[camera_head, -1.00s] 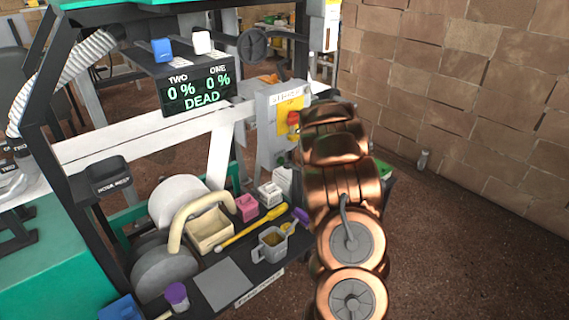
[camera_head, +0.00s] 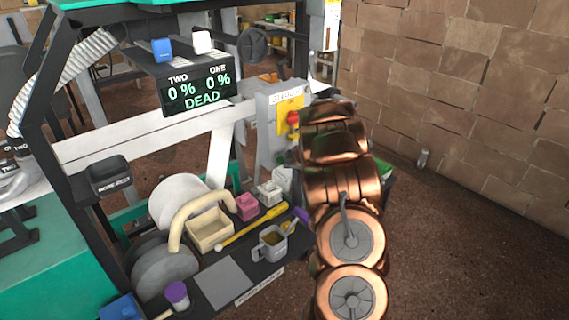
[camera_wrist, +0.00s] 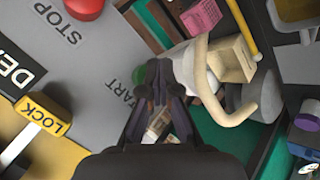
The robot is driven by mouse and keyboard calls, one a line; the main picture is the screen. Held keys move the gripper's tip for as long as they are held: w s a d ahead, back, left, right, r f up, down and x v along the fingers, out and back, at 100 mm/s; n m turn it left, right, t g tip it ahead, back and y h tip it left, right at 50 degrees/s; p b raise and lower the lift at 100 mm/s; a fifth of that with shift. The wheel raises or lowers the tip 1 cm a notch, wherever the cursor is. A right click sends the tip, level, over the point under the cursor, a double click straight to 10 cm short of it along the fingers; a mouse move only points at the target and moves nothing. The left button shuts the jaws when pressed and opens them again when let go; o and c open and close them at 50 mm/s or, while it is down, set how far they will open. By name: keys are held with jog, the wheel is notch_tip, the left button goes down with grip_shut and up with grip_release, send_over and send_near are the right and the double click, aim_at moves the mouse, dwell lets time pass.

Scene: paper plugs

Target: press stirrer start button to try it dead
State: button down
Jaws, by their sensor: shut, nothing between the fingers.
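The grey stirrer control box (camera_head: 268,140) stands on the frame, with a yellow panel and red knob (camera_head: 292,118). In the wrist view its grey face (camera_wrist: 100,55) carries a red STOP button (camera_wrist: 84,7) and a green START button (camera_wrist: 139,75), partly hidden by my fingers. My gripper (camera_wrist: 162,78) is shut and empty, its tips right beside the green button; I cannot tell whether they touch it. A yellow LOCK tag (camera_wrist: 43,114) is at the left. In the head view my arm hides the gripper. The display (camera_head: 198,90) reads TWO 0 %, ONE 0 %, DEAD.

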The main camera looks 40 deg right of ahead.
jog(key=shift+s+b, duration=0.3)
jog(key=shift+s, duration=0.5)
jog(key=shift+s+b, duration=0.95)
jog(key=shift+s, duration=1.5)
